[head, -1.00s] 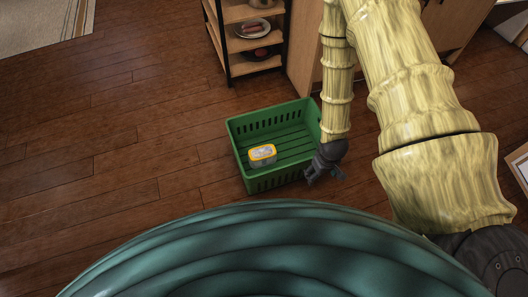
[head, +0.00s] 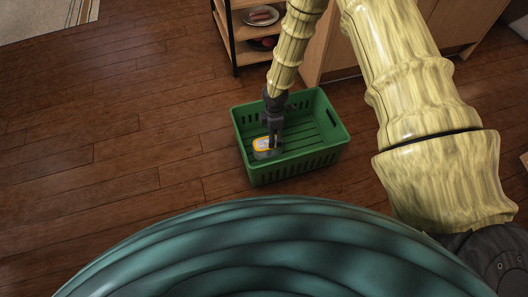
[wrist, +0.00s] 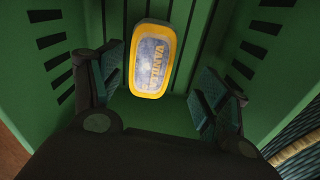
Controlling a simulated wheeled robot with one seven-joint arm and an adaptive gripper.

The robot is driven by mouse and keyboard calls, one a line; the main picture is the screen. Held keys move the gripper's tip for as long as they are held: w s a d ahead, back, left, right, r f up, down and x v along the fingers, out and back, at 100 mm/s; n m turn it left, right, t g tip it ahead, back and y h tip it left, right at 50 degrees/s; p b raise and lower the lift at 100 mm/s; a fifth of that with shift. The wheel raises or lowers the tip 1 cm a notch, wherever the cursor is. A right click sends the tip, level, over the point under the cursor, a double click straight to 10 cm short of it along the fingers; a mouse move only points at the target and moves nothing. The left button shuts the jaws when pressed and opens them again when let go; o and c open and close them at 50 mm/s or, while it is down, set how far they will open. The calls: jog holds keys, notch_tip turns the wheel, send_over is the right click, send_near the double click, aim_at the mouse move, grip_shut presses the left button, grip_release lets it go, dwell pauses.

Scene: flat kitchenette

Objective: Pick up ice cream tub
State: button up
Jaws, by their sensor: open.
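The ice cream tub (head: 263,148) has a yellow rim and a greyish label. It sits inside the green crate (head: 247,163), near its left side. In the wrist view the tub (wrist: 153,62) shows its lid with "VANILLA" on it. My gripper (head: 275,143) reaches down into the crate at the tub and partly covers it in the head view. In the wrist view my gripper (wrist: 155,92) is open, with the fingers spread apart on either side and the tub lying between and a little beyond them. I see no finger touching the tub.
The crate's slotted walls (wrist: 55,65) rise close around my gripper. A shelf unit (head: 238,50) with a plate (head: 260,16) stands behind the crate. The wooden floor (head: 110,130) to the left is clear.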

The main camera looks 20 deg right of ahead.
aim_at(267, 143)
jog(key=shift+w+a+f+n, duration=0.25)
jog(key=shift+a+n, duration=0.05)
jog(key=shift+a, duration=0.15)
jog(key=shift+w+a+f+n, duration=0.2)
jog(key=shift+a+n, duration=0.1)
jog(key=shift+a, duration=0.15)
jog(key=shift+f+b, duration=0.3)
jog(key=shift+b, duration=0.1)
notch_tip(267, 143, down, 5)
jog(key=shift+r+b, duration=0.15)
jog(key=shift+b, duration=0.8)
jog(key=shift+w+f+b, duration=0.1)
jog(key=shift+f+b, duration=1.65)
jog(key=shift+f, duration=0.85)
jog(key=shift+r, duration=0.1)
jog(key=c, duration=1.2)
